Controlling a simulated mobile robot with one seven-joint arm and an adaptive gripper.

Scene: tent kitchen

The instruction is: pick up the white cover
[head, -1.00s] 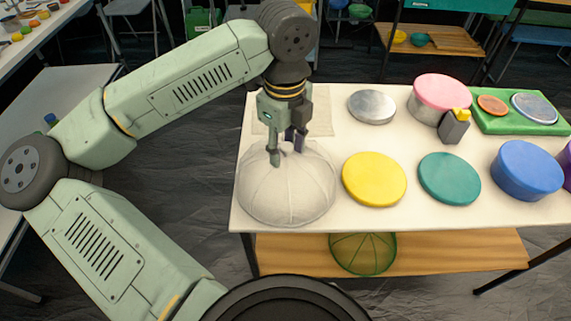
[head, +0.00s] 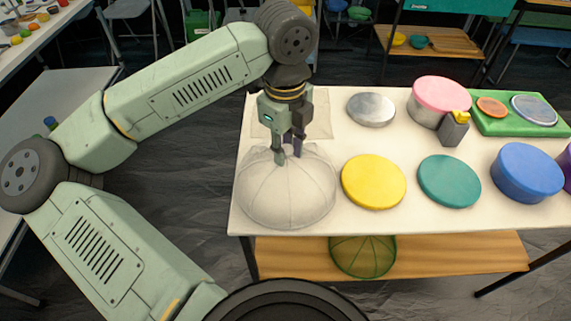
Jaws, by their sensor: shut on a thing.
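The white cover (head: 287,195) is a domed, ribbed fabric cover at the left front of the white table (head: 330,222). My gripper (head: 289,155) points down at the top of the cover. Its fingers are shut on the cover's top, and the small part between the fingertips is mostly hidden. The cover appears to rest on the tabletop; I cannot tell whether any gap is under it.
A yellow disc (head: 374,181) lies just right of the cover, then a teal disc (head: 449,180) and a blue round container (head: 527,170). Behind are a silver lid (head: 371,108), a pink-topped tin (head: 439,100) and a green board (head: 520,125). A green mesh dome (head: 363,256) sits on the lower shelf.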

